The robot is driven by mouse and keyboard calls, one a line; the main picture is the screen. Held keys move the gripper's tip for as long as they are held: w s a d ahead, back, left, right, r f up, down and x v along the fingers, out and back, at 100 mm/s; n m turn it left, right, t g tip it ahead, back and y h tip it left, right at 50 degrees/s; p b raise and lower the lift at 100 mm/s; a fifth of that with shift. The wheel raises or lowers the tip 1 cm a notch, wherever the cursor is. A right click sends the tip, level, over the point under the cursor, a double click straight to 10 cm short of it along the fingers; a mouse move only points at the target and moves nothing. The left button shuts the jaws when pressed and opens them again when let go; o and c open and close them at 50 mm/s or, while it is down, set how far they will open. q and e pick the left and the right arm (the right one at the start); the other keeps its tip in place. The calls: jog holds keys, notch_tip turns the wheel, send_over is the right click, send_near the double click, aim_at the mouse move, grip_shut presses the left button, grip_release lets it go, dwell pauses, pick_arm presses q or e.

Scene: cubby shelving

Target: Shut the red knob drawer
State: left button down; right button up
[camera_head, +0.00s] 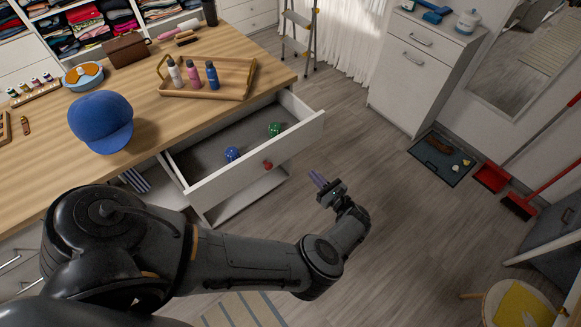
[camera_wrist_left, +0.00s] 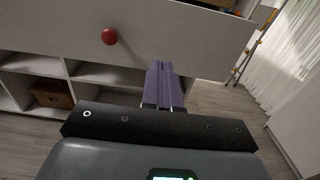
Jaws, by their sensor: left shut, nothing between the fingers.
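The white drawer (camera_head: 225,181) with the red knob (camera_head: 267,165) stands pulled out from under the wooden worktop. My left gripper (camera_head: 318,179) is in front of the drawer, to the right of the knob in the head view, shut and empty. In the left wrist view the shut fingers (camera_wrist_left: 164,85) point toward the drawer front (camera_wrist_left: 180,40), with the red knob (camera_wrist_left: 109,36) up and to the left of them. The fingers look apart from the knob. My right gripper is not in view.
The worktop (camera_head: 150,105) holds a blue cap (camera_head: 101,121) and a wooden tray (camera_head: 235,92) with bottles. Open shelves with a brown box (camera_wrist_left: 52,93) lie below the drawer. A stepladder (camera_head: 299,35) and white cabinet (camera_head: 415,70) stand behind. Floor around the gripper is clear.

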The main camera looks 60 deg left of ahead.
pick_arm(q)
notch_tip(320, 180, down, 2)
jog(key=b, duration=0.8)
send_near(285, 150)
jog(key=a, duration=0.5)
jog(key=shift+s+a+f, duration=0.1)
jog(key=shift+s+a, duration=0.15)
jog(key=shift+s, duration=0.15)
jog(key=shift+a, duration=0.65)
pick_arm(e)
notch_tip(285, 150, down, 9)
pick_arm(q)
jog(key=shift+s, duration=0.1)
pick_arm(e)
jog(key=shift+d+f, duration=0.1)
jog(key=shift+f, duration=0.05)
